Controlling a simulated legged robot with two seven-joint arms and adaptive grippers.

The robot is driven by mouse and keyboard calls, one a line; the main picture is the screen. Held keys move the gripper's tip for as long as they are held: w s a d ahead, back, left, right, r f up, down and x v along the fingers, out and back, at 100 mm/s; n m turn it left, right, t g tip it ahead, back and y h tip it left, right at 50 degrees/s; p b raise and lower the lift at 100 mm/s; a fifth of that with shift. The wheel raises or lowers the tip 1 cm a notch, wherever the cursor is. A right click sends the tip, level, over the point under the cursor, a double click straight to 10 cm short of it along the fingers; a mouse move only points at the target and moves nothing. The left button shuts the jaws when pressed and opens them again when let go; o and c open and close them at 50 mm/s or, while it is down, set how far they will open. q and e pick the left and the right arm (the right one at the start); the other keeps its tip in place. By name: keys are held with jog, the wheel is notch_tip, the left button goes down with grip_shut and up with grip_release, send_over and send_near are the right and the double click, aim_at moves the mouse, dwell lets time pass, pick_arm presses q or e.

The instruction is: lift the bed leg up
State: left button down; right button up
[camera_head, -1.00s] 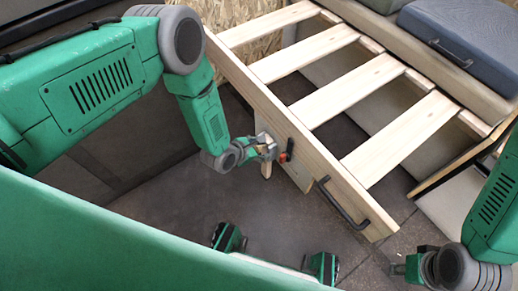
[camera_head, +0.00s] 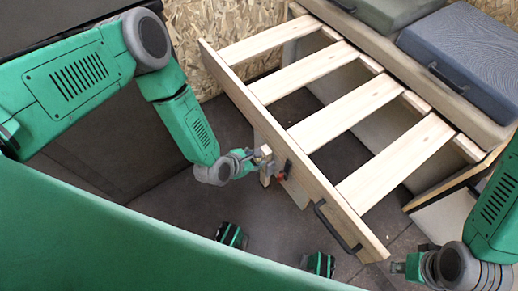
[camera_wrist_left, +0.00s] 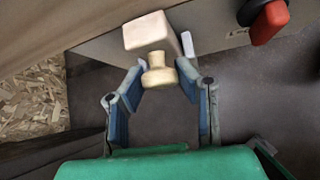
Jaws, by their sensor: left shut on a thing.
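The bed leg (camera_head: 266,167) is a short pale wooden piece by the outer side rail of the slatted bed frame (camera_head: 295,150). In the left wrist view the leg shows as a pale block with a rounded, knob-like end (camera_wrist_left: 158,72). My left gripper (camera_head: 256,160) is at the leg, its fingers (camera_wrist_left: 160,88) on either side of the knob end and shut on it. A red and black latch (camera_head: 283,170) sits on the rail just right of the leg. My right gripper (camera_head: 398,268) is at the lower right, apart from the frame; its fingers are too small to read.
A black handle (camera_head: 334,228) is on the rail's near end. Grey-green (camera_head: 385,8) and blue (camera_head: 462,50) cushions lie at the back right. A dark panel (camera_head: 95,150) stands at left.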

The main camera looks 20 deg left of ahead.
pick_arm(q)
notch_tip(320, 180, up, 12)
jog(key=p, duration=0.6)
jog(key=shift+w+p, duration=0.2)
jog(key=shift+p, duration=0.1)
jog(key=shift+w+d+r, duration=0.1)
jog(key=shift+d+r, duration=0.05)
jog(key=shift+r, duration=0.05)
jog(key=c, duration=1.2)
grip_release()
jog(key=shift+r, duration=0.1)
jog(key=shift+s, duration=0.2)
jog(key=v, duration=1.1)
jog(key=shift+s+r, duration=0.2)
jog(key=shift+s, duration=0.05)
